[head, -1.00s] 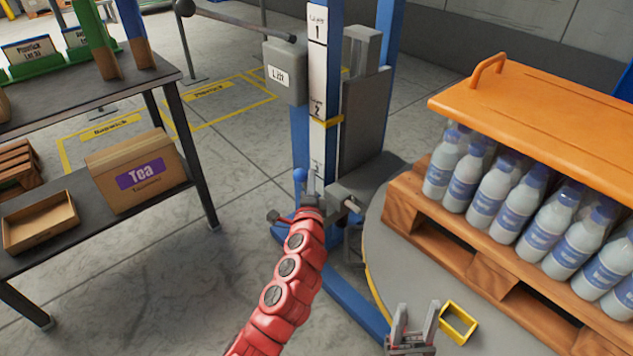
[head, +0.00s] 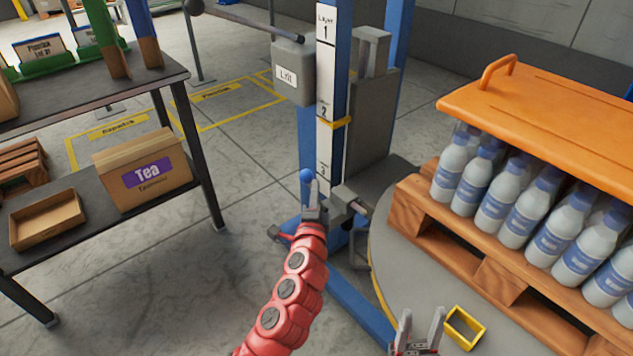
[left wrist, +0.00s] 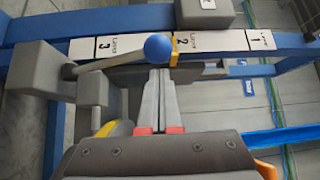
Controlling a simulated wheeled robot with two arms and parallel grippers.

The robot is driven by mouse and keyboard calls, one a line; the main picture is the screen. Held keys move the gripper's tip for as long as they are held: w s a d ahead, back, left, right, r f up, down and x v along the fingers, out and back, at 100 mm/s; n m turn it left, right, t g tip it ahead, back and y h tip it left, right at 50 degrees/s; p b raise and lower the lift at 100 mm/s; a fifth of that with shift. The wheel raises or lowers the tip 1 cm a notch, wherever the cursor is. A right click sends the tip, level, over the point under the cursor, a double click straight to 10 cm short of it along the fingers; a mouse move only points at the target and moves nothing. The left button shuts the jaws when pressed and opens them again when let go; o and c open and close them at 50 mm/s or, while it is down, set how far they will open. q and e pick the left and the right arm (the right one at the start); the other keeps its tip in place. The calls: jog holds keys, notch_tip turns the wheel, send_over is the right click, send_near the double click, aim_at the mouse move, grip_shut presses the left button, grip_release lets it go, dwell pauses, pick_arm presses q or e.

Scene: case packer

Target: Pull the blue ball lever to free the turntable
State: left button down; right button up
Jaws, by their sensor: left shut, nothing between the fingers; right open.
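The blue ball lever (head: 307,175) stands at the foot of the blue mast, its ball just beyond my left gripper. In the left wrist view the blue ball (left wrist: 158,47) sits at the end of a grey rod, just past the fingertips. My left gripper (head: 312,190) is shut and empty; its fingers (left wrist: 157,75) point at the ball. Whether they touch it I cannot tell. The grey turntable (head: 400,265) lies to the right and carries a wooden pallet (head: 440,215) of bottles. My right gripper (head: 421,322) is open over the turntable's near edge.
The blue mast (head: 340,60) has a layer scale and a grey Lift box (head: 294,72). An orange tray (head: 560,110) covers the bottles (head: 490,170). A shelf with a Tea box (head: 145,175) stands left, with clear floor between.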

pick_arm(q)
jog(key=s+p, duration=0.1)
jog(key=s, duration=1.3)
jog(key=shift+s+a+f, duration=0.25)
jog(key=shift+a+f, duration=0.05)
jog(key=shift+f, duration=0.05)
